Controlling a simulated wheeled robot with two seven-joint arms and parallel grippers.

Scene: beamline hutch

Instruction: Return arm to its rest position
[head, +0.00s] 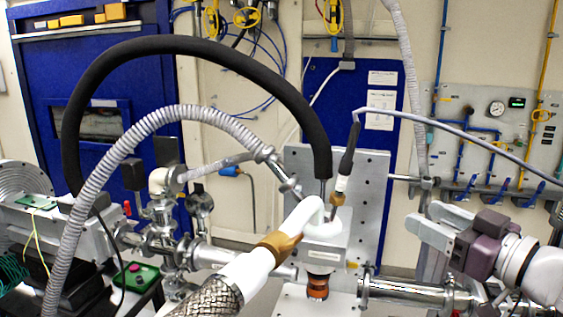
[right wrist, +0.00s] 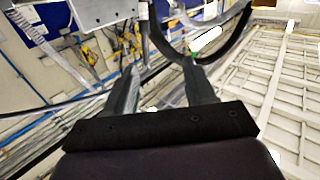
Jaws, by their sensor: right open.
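My right gripper (head: 420,216) is at the right of the head view, with its two grey fingers pointing left. It is open, with a gap between the fingers and nothing held. In the right wrist view the two fingers (right wrist: 160,70) stand apart, and only distant background shows between them. The fingers appear apart from the steel pipe (head: 415,292) below. My purple-grey wrist and white forearm run off the right edge. My left gripper is not in view.
A sample stage with a white-capped head (head: 325,248) stands left of my right gripper. A thick black hose (head: 190,46) and a ribbed grey hose (head: 95,190) arch over the left. A gauge panel (head: 480,120) is on the wall behind. A thin grey cable (head: 450,127) crosses above the gripper.

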